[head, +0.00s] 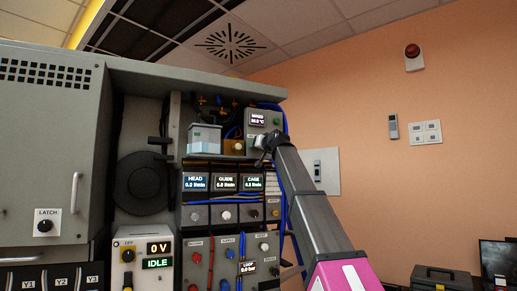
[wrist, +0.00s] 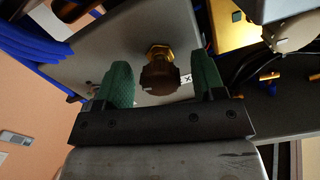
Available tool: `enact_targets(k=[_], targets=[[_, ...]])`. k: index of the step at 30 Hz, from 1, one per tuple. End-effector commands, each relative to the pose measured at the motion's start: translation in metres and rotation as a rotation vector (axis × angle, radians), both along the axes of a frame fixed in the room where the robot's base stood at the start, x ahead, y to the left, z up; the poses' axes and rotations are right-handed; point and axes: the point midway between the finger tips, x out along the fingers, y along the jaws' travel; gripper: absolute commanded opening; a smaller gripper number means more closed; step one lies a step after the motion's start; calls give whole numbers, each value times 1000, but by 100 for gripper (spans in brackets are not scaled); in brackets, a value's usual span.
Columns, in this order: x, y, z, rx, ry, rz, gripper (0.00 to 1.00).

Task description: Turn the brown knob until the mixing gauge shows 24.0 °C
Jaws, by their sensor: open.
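The brown knob (wrist: 160,76) sits on a brass stem on a grey panel in the wrist view. My gripper (wrist: 162,72) is open, with one green finger on each side of the knob and a visible gap to each. In the head view my gripper (head: 262,150) is at the grey box of the mixing gauge (head: 258,119) and hides the knob. The gauge is a small lit display reading "MIXED" with a °C value, whose digits are too small to read surely.
Blue hoses (head: 284,125) run down beside the gauge box. A small grey tank (head: 204,138) stands to its left. Below are three flow displays (head: 224,182) with knobs under them. In the wrist view a brass-coloured block (wrist: 236,32) and a pale rounded part lie at upper right.

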Motion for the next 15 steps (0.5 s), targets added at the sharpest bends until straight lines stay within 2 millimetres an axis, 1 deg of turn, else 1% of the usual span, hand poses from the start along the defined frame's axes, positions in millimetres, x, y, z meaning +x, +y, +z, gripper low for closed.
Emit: enact_targets(k=[5, 15], targets=[[-20, -10, -2, 0, 0, 0, 63], [-75, -40, -2, -1, -1, -1, 63]])
